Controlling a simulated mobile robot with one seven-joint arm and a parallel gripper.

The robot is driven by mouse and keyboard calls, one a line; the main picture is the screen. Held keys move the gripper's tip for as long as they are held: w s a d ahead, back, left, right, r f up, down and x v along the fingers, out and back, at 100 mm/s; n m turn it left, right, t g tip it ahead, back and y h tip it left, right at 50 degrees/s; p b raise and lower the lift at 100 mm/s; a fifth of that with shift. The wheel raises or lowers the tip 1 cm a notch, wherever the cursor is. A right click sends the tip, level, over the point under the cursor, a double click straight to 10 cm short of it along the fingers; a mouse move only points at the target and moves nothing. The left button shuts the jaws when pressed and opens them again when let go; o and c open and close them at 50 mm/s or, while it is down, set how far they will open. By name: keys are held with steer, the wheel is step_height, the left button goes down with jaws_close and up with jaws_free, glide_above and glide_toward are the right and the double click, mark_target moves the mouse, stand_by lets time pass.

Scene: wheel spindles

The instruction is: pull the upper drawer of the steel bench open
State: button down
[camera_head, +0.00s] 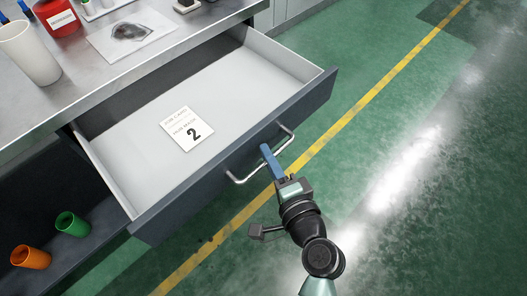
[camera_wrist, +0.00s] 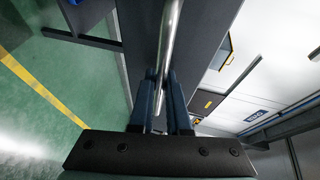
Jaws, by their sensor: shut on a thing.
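The upper drawer (camera_head: 237,84) of the steel bench (camera_head: 90,92) stands well out from the bench in the head view. Its inside is pale and holds a white job card (camera_head: 187,129) marked 2. The dark drawer front carries a bent metal bar handle (camera_head: 286,140). My gripper (camera_head: 268,158) is at the middle of this handle, with its blue fingers shut on the bar. In the wrist view the handle bar (camera_wrist: 170,40) runs between the two fingers (camera_wrist: 162,98). The far finger is partly hidden in the head view.
An orange cup (camera_head: 31,257) and a green cup (camera_head: 73,223) are on a lower shelf. Green floor with a yellow line (camera_head: 345,115) lies clear before the drawer.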

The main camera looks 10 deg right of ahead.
steer(key=c, duration=1.2)
jaws_free()
steer(key=shift+o, duration=0.2)
steer(key=shift+s, duration=0.1)
steer(key=v, duration=1.3)
